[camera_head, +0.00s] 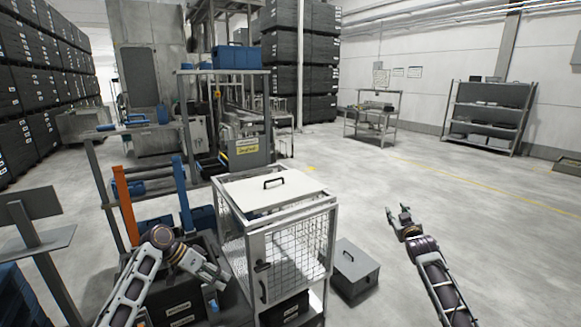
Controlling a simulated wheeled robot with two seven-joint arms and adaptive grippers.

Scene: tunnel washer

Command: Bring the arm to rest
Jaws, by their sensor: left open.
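My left arm comes in from the lower left. My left gripper (219,281) is open over the dark bin area, beside the left side of the white mesh cage. A small blue part shows just below it, and I cannot tell whether they touch. My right arm reaches up from the bottom right. My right gripper (397,208) is held over bare floor, its two fingers apart and nothing between them.
The white mesh cage (318,240) with a handled lid stands between my arms. A grey box (352,268) sits on the floor to its right. An orange post (125,205) and a blue post (183,195) rise at left. Open floor lies right, before shelves (488,113).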

